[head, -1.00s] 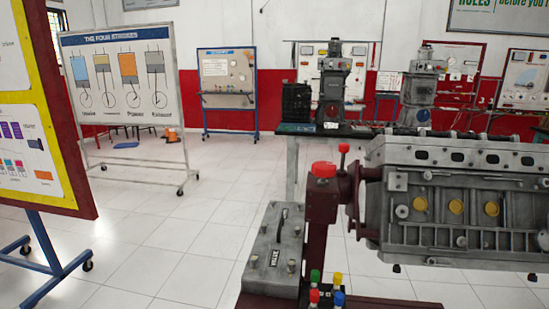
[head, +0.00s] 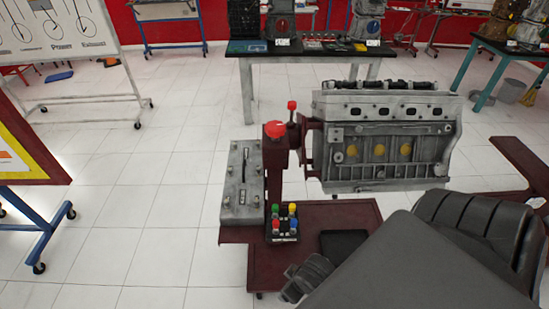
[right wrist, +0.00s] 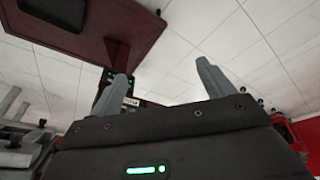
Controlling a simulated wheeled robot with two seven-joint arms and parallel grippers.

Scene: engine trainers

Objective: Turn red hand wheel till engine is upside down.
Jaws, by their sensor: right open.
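The engine (head: 385,150), a grey block with yellow round plugs, is mounted upright-looking on a dark red stand (head: 335,215). A red round cap or wheel (head: 275,129) tops the stand's post to its left. A small red knob (head: 292,104) stands on a lever between post and engine. My right gripper (right wrist: 162,72) is open and empty in the right wrist view. Its fingers are apart, with the stand's base and floor beyond. In the head view my right arm fills the lower right, below the engine and apart from the red parts. My left gripper is not in view.
A grey control box (head: 243,185) adjoins the post. A block of coloured buttons (head: 284,222) and a black tray (head: 343,243) lie on the stand's base. A workbench (head: 310,57) stands behind. Open tiled floor (head: 140,220) lies to the left.

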